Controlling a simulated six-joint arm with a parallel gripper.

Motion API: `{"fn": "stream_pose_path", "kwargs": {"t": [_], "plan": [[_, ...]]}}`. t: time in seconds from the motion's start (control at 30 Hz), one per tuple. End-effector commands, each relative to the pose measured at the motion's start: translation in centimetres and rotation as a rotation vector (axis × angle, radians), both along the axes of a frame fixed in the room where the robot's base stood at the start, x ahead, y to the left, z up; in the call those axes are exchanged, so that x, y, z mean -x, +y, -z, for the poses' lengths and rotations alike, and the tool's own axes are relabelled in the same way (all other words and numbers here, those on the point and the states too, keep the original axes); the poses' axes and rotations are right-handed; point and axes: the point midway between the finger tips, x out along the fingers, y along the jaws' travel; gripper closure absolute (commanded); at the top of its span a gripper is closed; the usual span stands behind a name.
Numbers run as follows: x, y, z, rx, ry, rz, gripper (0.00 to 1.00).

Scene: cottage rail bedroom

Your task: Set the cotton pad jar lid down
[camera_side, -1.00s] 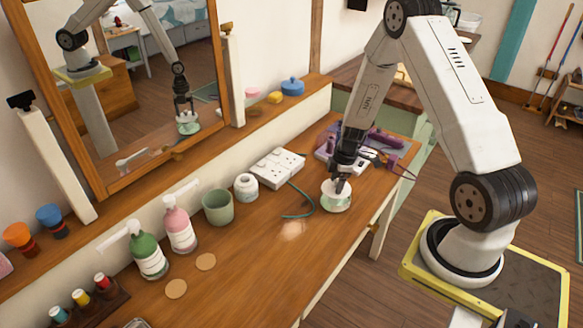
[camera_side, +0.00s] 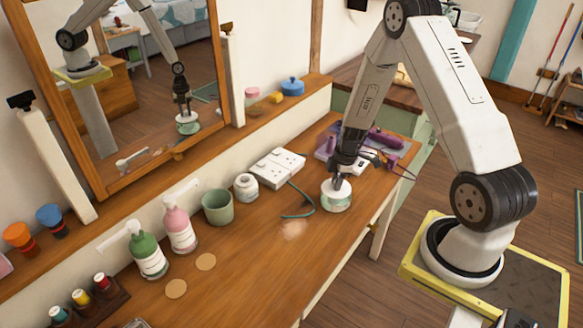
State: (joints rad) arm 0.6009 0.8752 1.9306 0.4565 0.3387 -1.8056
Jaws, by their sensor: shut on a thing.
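The cotton pad jar (camera_side: 337,204), white with a pale green band, stands upright near the front edge of the wooden counter (camera_side: 262,262). Its white lid (camera_side: 336,188) shows at the top of the jar, directly under my gripper (camera_side: 341,182). My gripper points down and is shut on the lid. The fingertips are small and partly merge with the lid here. I cannot tell whether the lid rests on the jar's rim or hangs just above it. The mirror also shows my gripper over the jar.
A white socket block (camera_side: 277,167) with a green cable (camera_side: 301,206) lies behind left of the jar. A purple tray (camera_side: 385,142) with tools is behind my gripper. A white jar (camera_side: 246,187), green cup (camera_side: 217,207) and pump bottles (camera_side: 179,229) stand left.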

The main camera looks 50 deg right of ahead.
Motion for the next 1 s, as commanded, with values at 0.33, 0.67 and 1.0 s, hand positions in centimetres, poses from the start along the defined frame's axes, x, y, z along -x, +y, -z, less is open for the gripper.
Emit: {"fn": "stream_pose_path", "kwargs": {"t": [0.33, 0.67, 1.0], "plan": [[0.0, 0.0, -0.9, 0.0, -0.002, -0.001, 1.0], [0.7, 0.3, -4.1, 0.0, -0.001, 0.0, 1.0], [3.7, 1.6, -8.0, 0.002, -0.002, -0.001, 1.0]]}}
